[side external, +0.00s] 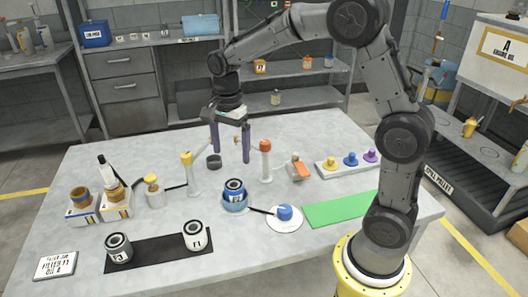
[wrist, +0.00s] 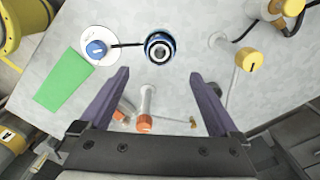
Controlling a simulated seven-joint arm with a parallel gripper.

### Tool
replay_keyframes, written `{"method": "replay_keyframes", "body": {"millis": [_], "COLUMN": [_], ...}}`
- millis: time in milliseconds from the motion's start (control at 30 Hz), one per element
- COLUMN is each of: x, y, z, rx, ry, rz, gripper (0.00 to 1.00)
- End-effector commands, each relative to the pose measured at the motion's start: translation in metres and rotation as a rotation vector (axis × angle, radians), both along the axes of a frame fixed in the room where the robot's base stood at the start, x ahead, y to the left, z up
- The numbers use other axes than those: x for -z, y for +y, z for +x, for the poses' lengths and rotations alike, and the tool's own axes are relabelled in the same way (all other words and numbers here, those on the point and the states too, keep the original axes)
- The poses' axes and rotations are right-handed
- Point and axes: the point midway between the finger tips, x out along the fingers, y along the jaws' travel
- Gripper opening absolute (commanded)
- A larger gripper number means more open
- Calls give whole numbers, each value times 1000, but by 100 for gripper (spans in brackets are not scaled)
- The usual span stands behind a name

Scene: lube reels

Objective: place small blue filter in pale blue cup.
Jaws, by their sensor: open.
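A small dark filter with a blue band and a pale label (side external: 235,186) stands upright in the pale blue cup (side external: 235,206), near the middle of the table. In the wrist view the filter (wrist: 159,50) shows from above as a round dark top with a lighter centre, with the blue cup rim (wrist: 148,41) around it. My gripper (side external: 231,152) is open and empty, above the table and behind the cup. In the wrist view my gripper (wrist: 160,76) has its purple fingers spread apart, with the filter beyond the tips and not touching them.
Two labelled filters (side external: 118,247) (side external: 194,235) stand on a black mat (side external: 156,252). A white disc with a blue knob (side external: 284,213) and a green mat (side external: 340,209) lie right of the cup. Orange-topped (side external: 265,160) and yellow-topped (side external: 190,173) posts stand near my gripper.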

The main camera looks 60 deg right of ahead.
Motion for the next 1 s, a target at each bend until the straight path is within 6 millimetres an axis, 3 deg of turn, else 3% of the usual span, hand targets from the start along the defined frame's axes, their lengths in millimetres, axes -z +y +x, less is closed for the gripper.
{"method": "replay_keyframes", "body": {"millis": [167,300,467,600,700,833,1000], "x": [-26,-60,-82,-84,-79,-73,-69], "y": [7,19,31,38,40,42,43], "z": [-24,-71,-133,-181,-207,-225,-232], "rx": [-163,-469,-857,-1168,-1338,-1476,-1534], "ry": [-56,-152,-259,-331,-361,-382,-386], "rz": [-10,-49,-135,-236,-302,-363,-387], "gripper": [97,97,97,97,97,97,97]}}
